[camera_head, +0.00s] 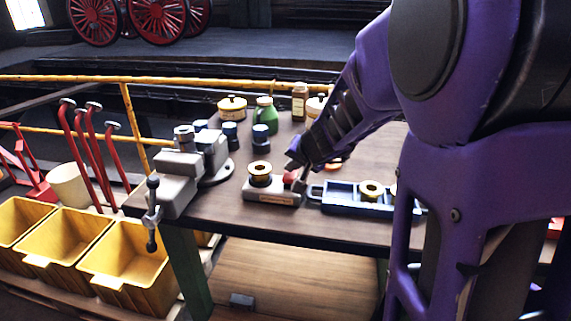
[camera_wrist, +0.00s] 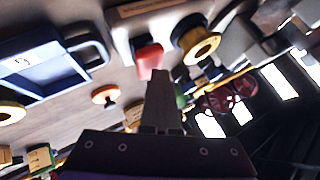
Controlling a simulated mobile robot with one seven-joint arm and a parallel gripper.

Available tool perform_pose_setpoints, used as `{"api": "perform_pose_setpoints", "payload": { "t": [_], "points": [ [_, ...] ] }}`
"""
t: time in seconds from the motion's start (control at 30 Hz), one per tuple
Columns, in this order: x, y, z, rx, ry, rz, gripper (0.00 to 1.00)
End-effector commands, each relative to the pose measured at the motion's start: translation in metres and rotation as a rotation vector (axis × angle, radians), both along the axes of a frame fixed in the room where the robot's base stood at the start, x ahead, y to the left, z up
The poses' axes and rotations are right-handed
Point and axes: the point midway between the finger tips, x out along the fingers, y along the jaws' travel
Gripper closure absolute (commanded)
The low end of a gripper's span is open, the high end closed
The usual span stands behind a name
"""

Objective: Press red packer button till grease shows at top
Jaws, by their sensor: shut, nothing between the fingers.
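The packer (camera_head: 270,193) is a grey block with a label on its front, standing near the front edge of the wooden bench. A brass-rimmed dark spool (camera_head: 260,173) stands on its left end, and the red button (camera_head: 289,176) is on its right. In the wrist view the red button (camera_wrist: 149,54) lies just beyond my fingertips, beside the brass spool (camera_wrist: 201,46). My gripper (camera_head: 299,185) is shut and empty, pointing down at the button's right side. I cannot tell whether it touches the button. No grease can be made out on the spool.
A grey vise (camera_head: 180,178) stands left of the packer. A blue tray (camera_head: 341,197) with brass rings is close on the right. A green can (camera_head: 264,112) and several jars stand behind. Yellow bins (camera_head: 130,265) are at lower left.

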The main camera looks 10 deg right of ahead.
Motion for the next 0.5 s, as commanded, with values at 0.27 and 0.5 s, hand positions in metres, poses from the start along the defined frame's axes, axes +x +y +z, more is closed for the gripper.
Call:
{"api": "perform_pose_setpoints", "payload": {
  "t": [0.27, 0.5],
  "points": [
    [-0.001, 0.001, 0.007, 0.001, 0.006, 0.002, 1.00],
    [-0.001, 0.001, 0.022, 0.001, 0.005, 0.002, 1.00]
  ]
}}
